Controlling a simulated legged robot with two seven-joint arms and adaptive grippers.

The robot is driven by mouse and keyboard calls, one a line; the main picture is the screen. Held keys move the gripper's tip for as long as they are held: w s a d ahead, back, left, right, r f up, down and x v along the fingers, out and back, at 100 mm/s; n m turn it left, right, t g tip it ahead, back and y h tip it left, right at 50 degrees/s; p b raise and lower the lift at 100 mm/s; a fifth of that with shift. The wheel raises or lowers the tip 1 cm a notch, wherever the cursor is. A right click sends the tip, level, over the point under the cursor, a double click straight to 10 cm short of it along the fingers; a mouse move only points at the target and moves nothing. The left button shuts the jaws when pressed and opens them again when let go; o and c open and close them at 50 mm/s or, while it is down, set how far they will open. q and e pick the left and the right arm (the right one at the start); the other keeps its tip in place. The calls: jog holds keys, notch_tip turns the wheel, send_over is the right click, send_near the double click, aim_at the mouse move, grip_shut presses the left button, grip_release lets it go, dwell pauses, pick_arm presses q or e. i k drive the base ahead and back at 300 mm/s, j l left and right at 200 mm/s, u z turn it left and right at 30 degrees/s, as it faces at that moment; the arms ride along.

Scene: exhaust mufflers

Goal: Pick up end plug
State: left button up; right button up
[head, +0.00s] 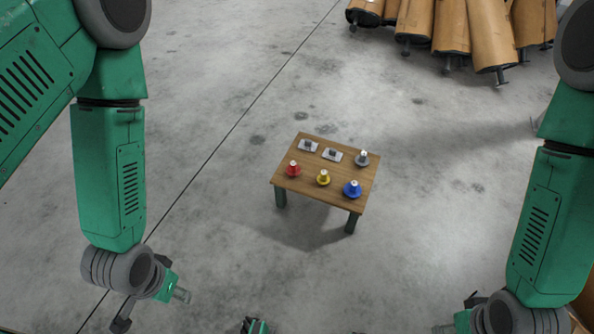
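Several knobbed, plug-like pieces stand on a small wooden table (327,167) in the head view: a red one (293,170), a yellow one (323,178), a blue one (352,189) and a grey one (362,159). I cannot tell which is the end plug. My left gripper (175,292) is at the lower left, well apart from the table. It is small and seen at an angle, so its opening is unclear. My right gripper (448,327) is partly cut off at the bottom edge on the right, also apart from the table.
Two light grey blocky pieces lie at the table's back, one left (308,146) and one near the middle (332,155). Several brown cylindrical mufflers (450,28) are grouped at the upper right. The concrete floor around the table is clear.

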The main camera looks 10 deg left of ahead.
aim_at(292, 170)
jog(key=k+j+z, duration=0.5)
jog(key=j+z, duration=0.1)
jog(key=z, duration=2.9)
jog(key=j+u, duration=0.1)
jog(key=u, duration=3.4)
jog(key=i+j+z, duration=0.2)
jog(key=i+j, duration=0.3)
jog(key=i, duration=0.25)
jog(key=i+j+z, duration=0.25)
jog(key=i+j, duration=0.35)
jog(key=i, duration=0.1)
